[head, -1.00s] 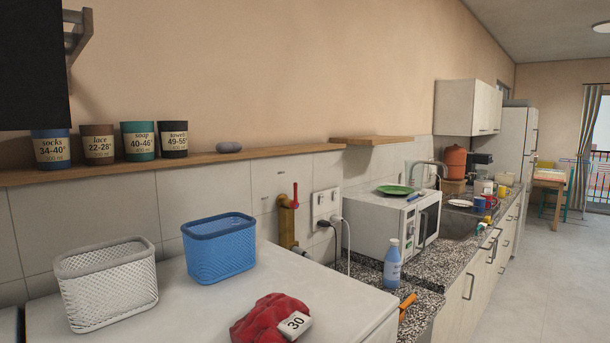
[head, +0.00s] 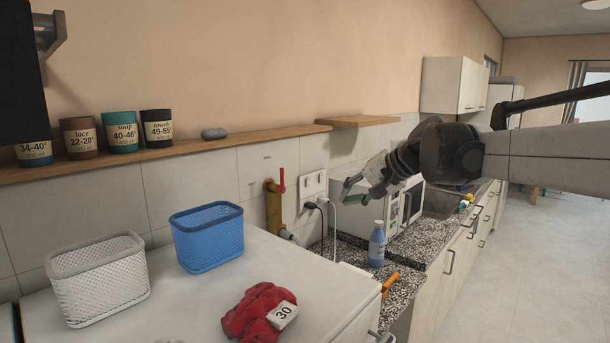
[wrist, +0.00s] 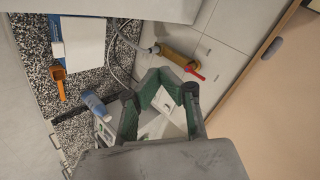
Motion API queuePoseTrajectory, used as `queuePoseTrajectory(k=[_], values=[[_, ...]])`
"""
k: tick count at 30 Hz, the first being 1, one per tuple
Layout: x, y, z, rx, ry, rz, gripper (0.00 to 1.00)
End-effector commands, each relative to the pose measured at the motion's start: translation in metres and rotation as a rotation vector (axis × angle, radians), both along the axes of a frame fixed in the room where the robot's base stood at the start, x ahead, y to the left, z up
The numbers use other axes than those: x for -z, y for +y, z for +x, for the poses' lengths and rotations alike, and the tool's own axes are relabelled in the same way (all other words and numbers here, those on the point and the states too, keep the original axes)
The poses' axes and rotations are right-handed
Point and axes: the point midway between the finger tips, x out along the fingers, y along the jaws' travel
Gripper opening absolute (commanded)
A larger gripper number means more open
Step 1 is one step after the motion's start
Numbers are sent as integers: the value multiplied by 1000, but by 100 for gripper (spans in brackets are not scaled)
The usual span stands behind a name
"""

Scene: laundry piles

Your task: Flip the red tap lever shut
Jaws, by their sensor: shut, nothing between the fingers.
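The red tap lever (head: 282,180) points upward at the top of a brass tap (head: 274,208) on the tiled wall. A grey hose fitting leads off the tap's lower end. In the wrist view the red lever (wrist: 195,70) and brass tap (wrist: 178,56) lie beyond the fingers. My gripper (head: 347,190) is to the right of the tap, in front of the wall socket and microwave, apart from the lever. Its green-padded fingers also show in the wrist view (wrist: 171,82). It is shut and holds nothing.
A blue basket (head: 208,250), a white basket (head: 98,285) and a red cloth with a "30" tag (head: 262,310) sit on the white top. A wall socket (head: 312,188) with cables is right of the tap. A blue bottle (head: 377,245) stands on the counter. A wooden shelf (head: 200,147) runs above.

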Motion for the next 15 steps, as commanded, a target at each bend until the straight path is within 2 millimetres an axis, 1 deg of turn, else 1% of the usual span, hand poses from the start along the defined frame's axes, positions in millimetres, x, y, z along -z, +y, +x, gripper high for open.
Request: queuePoseTrajectory(k=[1,3,8,9,15], values=[[-3,4,21,-2,3,35,0],[-7,11,47,-7,7,89,0],[-12,24,105,-17,15,213,0],[-13,27,119,-20,16,245,0],[-9,39,184,-36,23,399,0]])
